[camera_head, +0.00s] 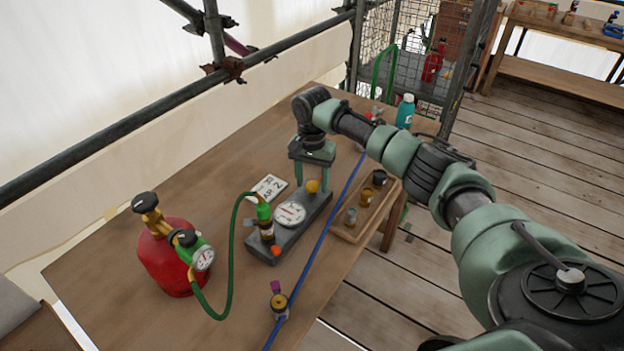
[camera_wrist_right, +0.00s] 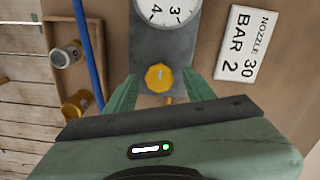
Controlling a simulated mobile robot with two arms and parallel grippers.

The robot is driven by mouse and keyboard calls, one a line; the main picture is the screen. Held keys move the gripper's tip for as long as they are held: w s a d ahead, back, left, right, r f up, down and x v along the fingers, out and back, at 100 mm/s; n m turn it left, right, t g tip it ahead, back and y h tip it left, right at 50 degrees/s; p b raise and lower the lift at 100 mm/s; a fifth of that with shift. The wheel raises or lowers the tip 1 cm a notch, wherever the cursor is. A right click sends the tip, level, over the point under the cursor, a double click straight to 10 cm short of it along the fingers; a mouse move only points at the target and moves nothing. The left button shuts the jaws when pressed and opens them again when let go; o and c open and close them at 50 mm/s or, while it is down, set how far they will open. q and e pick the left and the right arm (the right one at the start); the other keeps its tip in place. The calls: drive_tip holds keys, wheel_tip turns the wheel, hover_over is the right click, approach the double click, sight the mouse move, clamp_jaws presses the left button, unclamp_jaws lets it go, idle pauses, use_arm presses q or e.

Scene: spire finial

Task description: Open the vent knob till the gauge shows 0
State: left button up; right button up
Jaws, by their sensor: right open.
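A grey block (camera_head: 298,233) on the table carries a white dial gauge (camera_head: 290,213) and a yellow knob (camera_head: 312,186), which I take as the vent knob. In the right wrist view the yellow knob (camera_wrist_right: 159,77) sits between the fingers, with a gap on each side. My right gripper (camera_head: 311,173) points down over it, open and empty. My left gripper is not in view.
A red cylinder (camera_head: 165,256) with its own gauge (camera_head: 203,258) stands left, joined by a green hose (camera_head: 232,265). A number card (camera_head: 268,187) lies behind the block. A blue hose (camera_head: 312,262) and a wooden tray (camera_head: 352,236) with small pots lie to its right.

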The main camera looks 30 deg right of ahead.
clamp_jaws()
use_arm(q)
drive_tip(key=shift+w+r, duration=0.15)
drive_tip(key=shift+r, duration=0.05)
use_arm(e)
drive_tip(key=n+p, duration=0.2)
drive_tip(key=shift+s+r+p, duration=0.1)
drive_tip(key=shift+r+p, duration=0.05)
drive_tip(key=shift+p, duration=0.15)
drive_tip(key=n+p, duration=0.2)
drive_tip(key=shift+n, duration=0.3)
drive_tip(key=n+p, duration=0.1)
drive_tip(key=n, duration=0.2)
drive_tip(key=shift+n+p, duration=0.3)
drive_tip(key=shift+p, duration=0.05)
use_arm(q)
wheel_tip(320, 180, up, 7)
drive_tip(key=p, duration=0.1)
use_arm(e)
drive_tip(key=shift+n, duration=1.9)
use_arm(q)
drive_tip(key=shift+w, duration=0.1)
